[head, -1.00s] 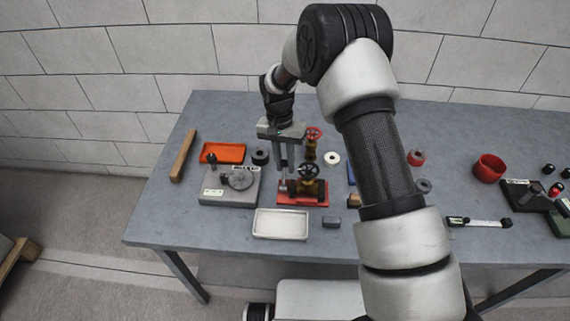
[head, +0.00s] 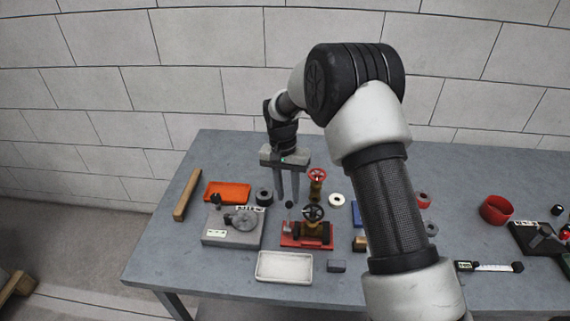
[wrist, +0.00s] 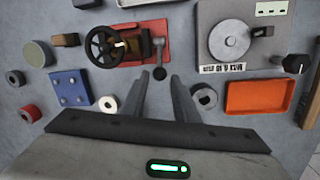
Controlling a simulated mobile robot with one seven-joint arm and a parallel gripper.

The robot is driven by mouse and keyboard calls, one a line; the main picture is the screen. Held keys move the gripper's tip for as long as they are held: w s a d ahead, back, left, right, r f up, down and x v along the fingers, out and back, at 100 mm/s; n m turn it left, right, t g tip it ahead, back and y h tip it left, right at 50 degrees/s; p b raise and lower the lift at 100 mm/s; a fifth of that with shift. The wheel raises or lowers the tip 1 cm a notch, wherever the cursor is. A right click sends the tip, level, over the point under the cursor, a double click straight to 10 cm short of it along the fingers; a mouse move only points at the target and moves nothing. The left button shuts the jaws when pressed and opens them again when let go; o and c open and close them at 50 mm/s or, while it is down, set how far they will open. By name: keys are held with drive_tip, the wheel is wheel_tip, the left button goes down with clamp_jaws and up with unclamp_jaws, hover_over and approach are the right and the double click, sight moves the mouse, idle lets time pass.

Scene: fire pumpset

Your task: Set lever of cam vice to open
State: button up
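A grey block (head: 218,239) with a round disc (head: 241,219) and a dark-ended arm looks like the cam vice; I cannot be sure. It also shows in the wrist view (wrist: 209,20), its disc (wrist: 228,40) beside a "MAX" label. A black knob (wrist: 294,64) sits at its corner. My gripper (head: 288,199) is open and empty, pointing down to the right of this block. In the wrist view its fingers (wrist: 160,86) stand apart, just short of a ball-ended lever (wrist: 159,72) on a red-based valve (wrist: 125,50). They appear clear of the lever.
An orange tray (head: 228,191), a black ring (head: 264,194) and a wooden bar (head: 187,195) lie near the grey block. A white tray (head: 285,280) is in front. A black-based device with a lever (head: 540,236) stands at the far right. My arm hides part of the table.

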wheel_tip(320, 180, up, 12)
drive_tip(key=w+a, duration=0.1)
drive_tip(key=shift+w+r, duration=0.15)
drive_tip(key=shift+r, duration=0.1)
drive_tip(key=shift+r, duration=0.1)
drive_tip(key=s+d+r+t+p, duration=0.1)
drive_tip(key=s+d+r, duration=0.2)
drive_tip(key=r, duration=0.3)
drive_tip(key=s+d+r+n+t+p, duration=0.1)
drive_tip(key=s+d+r, duration=0.3)
drive_tip(key=r, duration=0.1)
drive_tip(key=s+d+r+t, duration=0.1)
drive_tip(key=s+d+r, duration=0.2)
drive_tip(key=r, duration=0.3)
drive_tip(key=s+d+r+t+p, duration=0.1)
drive_tip(key=s+d, duration=0.1)
drive_tip(key=s, duration=0.4)
drive_tip(key=s+d+r+n+t, duration=0.1)
drive_tip(key=s+d, duration=0.2)
drive_tip(key=s, duration=0.3)
drive_tip(key=s+d+r+n+t+y+p, duration=0.1)
drive_tip(key=s+d, duration=0.2)
drive_tip(key=s, duration=0.4)
drive_tip(key=shift+r+t+p, duration=0.2)
drive_tip(key=shift+t+p, duration=0.1)
drive_tip(key=shift+t, duration=0.1)
